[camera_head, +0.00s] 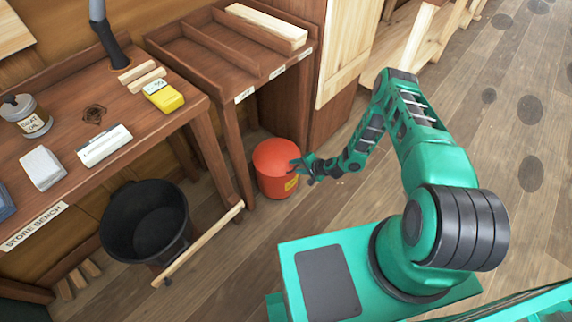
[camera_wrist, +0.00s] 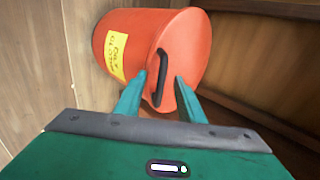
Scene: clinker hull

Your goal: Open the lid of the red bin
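The red bin (camera_head: 276,166) stands on the floor beside the end of a wooden bench, with its lid closed. In the wrist view the bin (camera_wrist: 135,45) appears lying sideways, with a yellow label on its wall. A dark bar handle (camera_wrist: 163,62) sits on the lid. My gripper (camera_head: 297,166) is at the right side of the bin's top. In the wrist view its two fingers (camera_wrist: 161,77) are apart, one on each side of the handle. Whether they touch the handle or lid I cannot tell.
A black bucket (camera_head: 112,225) stands on the floor to the left, with a wooden stick (camera_head: 200,243) leaning near it. The wooden bench (camera_head: 210,48) and its leg are close to the bin. The plank floor (camera_head: 510,130) to the right is clear.

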